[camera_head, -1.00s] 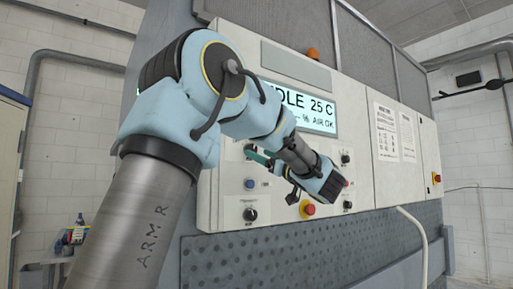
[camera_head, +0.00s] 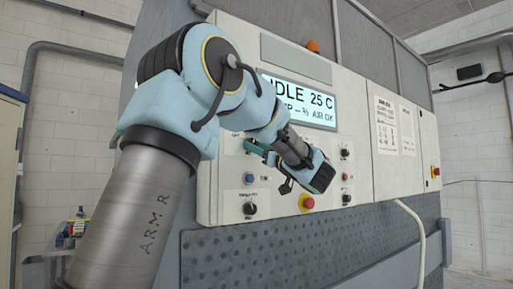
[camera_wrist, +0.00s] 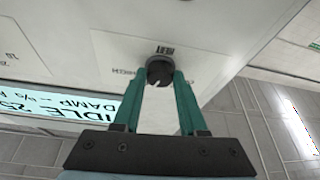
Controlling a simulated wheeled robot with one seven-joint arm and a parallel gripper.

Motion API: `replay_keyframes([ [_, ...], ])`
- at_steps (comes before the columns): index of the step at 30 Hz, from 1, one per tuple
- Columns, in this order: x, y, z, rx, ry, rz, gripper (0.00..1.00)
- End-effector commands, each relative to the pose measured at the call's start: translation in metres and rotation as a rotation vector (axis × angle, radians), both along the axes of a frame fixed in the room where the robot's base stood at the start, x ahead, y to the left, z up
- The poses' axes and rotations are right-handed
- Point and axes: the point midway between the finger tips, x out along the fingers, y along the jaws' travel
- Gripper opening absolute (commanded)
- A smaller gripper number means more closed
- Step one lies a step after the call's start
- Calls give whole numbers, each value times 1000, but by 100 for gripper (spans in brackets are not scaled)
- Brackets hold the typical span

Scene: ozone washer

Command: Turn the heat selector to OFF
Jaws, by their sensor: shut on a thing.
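The heat selector appears to be a round black knob (camera_wrist: 159,72) on the pale panel in the wrist view, with a light pointer mark on its face. Printed labels stand around it, upside down and too small to read surely. My gripper (camera_wrist: 160,84) has its two teal fingers on either side of the knob and is shut on it. In the head view my gripper (camera_head: 257,149) is at the panel face below the display, seen from the side. My arm hides much of that spot, and the knob's pointer cannot be made out there.
The lit display (camera_head: 300,101) reads IDLE 25 C. A red stop button (camera_head: 306,202), a blue button (camera_head: 249,178) and another black knob (camera_head: 249,208) sit close below my gripper. A white hose (camera_head: 414,230) hangs at the right.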

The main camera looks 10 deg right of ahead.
Motion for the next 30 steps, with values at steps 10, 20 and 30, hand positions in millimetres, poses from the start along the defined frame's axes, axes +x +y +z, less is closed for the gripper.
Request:
replay_keyframes([
  [10, 0, 0, 0, 0, 0, 0, 0],
  [20, 0, -1, -3, -54, -26, 1, 0],
  [30, 1, -4, -5, -282, -133, 0, 0],
])
